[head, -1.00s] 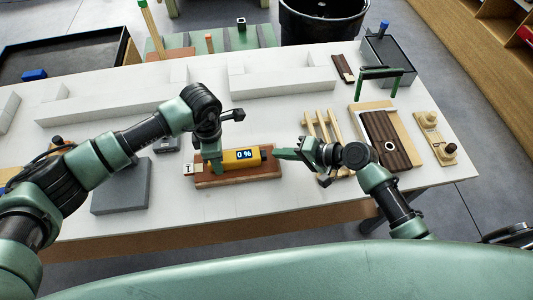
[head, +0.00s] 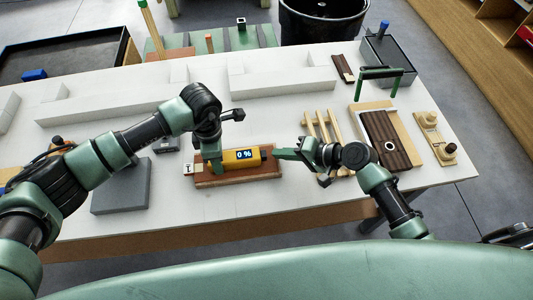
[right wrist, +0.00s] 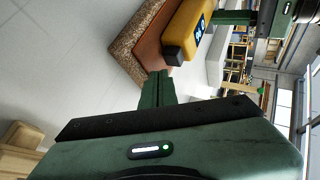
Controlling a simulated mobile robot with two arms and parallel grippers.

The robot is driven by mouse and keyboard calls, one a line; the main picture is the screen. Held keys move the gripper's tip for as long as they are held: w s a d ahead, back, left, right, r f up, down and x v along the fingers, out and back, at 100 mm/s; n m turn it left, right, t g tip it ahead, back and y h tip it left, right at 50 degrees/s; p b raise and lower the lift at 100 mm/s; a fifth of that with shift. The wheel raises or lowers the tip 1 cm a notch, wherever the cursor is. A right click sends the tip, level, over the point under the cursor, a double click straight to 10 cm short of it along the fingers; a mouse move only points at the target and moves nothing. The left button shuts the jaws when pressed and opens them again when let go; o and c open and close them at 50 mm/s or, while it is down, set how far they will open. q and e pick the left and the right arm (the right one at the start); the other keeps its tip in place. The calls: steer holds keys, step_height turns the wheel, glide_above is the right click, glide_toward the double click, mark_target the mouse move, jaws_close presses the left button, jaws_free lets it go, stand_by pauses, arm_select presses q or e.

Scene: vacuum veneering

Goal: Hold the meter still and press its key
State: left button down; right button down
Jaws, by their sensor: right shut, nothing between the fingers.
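The yellow meter (head: 242,164) lies on a reddish-brown board (head: 240,178) on the white table, its blue display reading 0 %. In the right wrist view the meter (right wrist: 183,28) ends in a black cap (right wrist: 173,54). My left gripper (head: 216,163) is down at the meter's left part, one green finger in front of it; the other finger is hidden, so its grip is unclear. My right gripper (head: 276,153) is shut and empty, fingertips pointing left, close to the meter's black right end with a small gap. The right fingertips (right wrist: 158,76) also show in the right wrist view.
A grey block (head: 122,190) lies left of the board. Right of my right gripper are a slatted wooden rack (head: 311,125) and a dark striped wood panel (head: 385,138). White low walls (head: 110,106) stand behind. The table's front strip below the board is clear.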

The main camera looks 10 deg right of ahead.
steer(key=shift+a, duration=0.4)
steer(key=shift+a, duration=0.6)
stand_by(0.8)
steer(key=shift+d, duration=1.05)
steer(key=shift+d, duration=2.5)
